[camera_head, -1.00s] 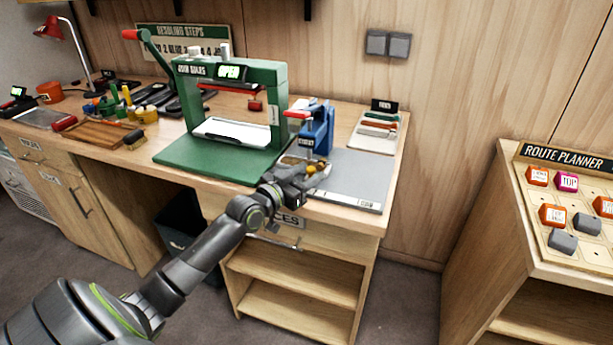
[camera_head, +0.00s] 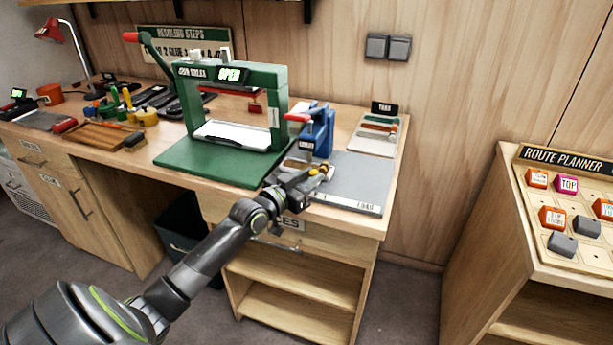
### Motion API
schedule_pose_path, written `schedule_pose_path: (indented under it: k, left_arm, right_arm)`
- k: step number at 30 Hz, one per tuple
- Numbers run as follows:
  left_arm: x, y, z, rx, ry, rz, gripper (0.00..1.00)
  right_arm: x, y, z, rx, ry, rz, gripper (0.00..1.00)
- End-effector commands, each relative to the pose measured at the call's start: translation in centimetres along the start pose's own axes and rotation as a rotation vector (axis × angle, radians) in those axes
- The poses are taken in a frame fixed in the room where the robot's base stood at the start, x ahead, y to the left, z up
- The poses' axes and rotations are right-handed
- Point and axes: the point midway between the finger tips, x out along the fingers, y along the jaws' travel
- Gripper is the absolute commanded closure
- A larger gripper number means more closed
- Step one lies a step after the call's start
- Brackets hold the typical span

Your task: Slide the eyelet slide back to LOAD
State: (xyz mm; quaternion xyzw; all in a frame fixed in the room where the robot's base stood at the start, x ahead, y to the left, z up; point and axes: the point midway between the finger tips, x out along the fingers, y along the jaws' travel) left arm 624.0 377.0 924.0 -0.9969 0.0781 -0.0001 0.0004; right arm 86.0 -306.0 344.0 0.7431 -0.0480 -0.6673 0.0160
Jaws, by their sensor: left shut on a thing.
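The blue eyelet press (camera_head: 318,135), with a red lever handle, stands near the right end of the workbench. A grey plate (camera_head: 350,178) marked LOAD at its front right edge lies beside and in front of the press. A small tan and yellow part, which I take for the eyelet slide (camera_head: 327,171), shows at the press's foot. My left gripper (camera_head: 312,178) is at this part, low in front of the press, and is shut on it; the fingers hide most of the contact. My right gripper is not in view.
A green sole press (camera_head: 232,110) reading OPEN stands close to the left. A tray of tools (camera_head: 376,132) lies behind the grey plate. The route planner (camera_head: 565,205) stands apart at the right. The grey plate's right part is clear.

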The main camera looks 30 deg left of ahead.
Motion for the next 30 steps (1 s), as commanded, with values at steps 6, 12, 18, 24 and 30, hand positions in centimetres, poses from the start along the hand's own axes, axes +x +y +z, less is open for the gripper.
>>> schedule_pose_path:
  k: [6,12,18,24,30]
  left_arm:
    - [1.4,3.6,-0.3,-0.01,0.002,0.002,1.0]
    - [3.1,7.6,-0.3,-0.009,0.002,0.003,1.0]
    - [4.5,11.0,-0.2,-0.007,0.002,0.002,1.0]
    - [5.3,12.9,-0.1,-0.004,0.001,0.002,1.0]
    - [5.6,13.6,-0.1,-0.002,0.001,0.001,1.0]
  right_arm:
    - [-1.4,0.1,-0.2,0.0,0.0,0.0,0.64]
    - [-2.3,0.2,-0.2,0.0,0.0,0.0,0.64]
    - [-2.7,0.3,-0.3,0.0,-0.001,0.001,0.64]
    - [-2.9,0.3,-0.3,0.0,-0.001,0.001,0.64]
    - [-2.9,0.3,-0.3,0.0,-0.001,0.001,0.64]
